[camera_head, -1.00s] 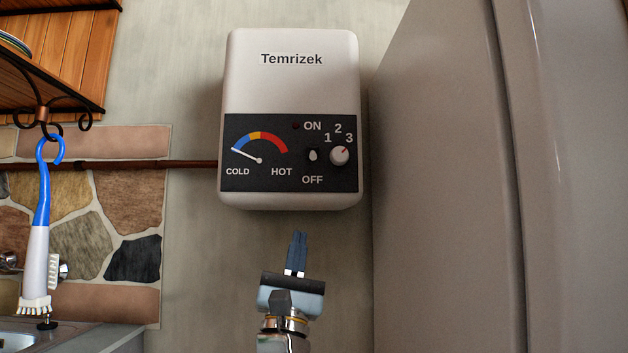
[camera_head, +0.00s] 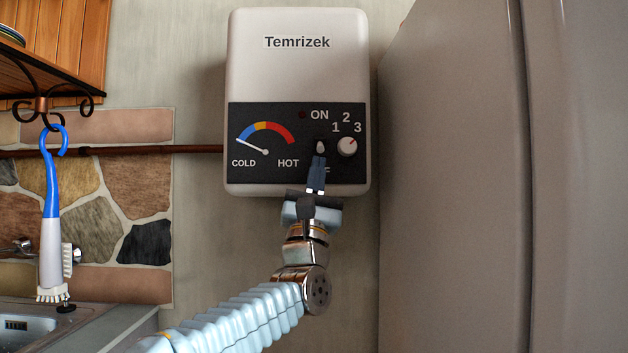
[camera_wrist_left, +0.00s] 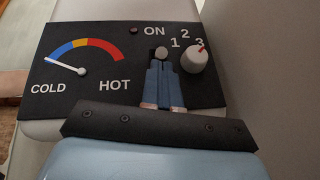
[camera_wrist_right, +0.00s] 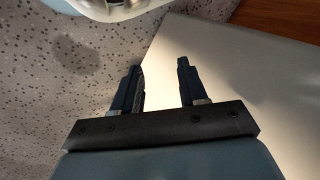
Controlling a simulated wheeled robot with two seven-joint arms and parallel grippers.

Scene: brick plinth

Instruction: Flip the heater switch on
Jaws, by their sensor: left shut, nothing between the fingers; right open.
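The white Temrizek heater (camera_head: 298,75) hangs on the wall with a black control panel. Its switch, a small white toggle (camera_head: 320,146), sits between the ON and OFF labels; it also shows in the left wrist view (camera_wrist_left: 161,53). A dark indicator lamp (camera_head: 302,115) is beside ON, and the dial needle points to COLD. My left gripper (camera_head: 318,160) is shut and empty, its fingertips just below the toggle and covering most of OFF. I cannot tell whether they touch it. My right gripper (camera_wrist_right: 160,75) is open and empty, seen only in the right wrist view.
A white round knob (camera_head: 347,147) is just right of the toggle, pointing near 3. A tall grey appliance (camera_head: 450,200) stands close on the right. A blue and white brush (camera_head: 50,220) hangs at the left above a sink (camera_head: 25,330).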

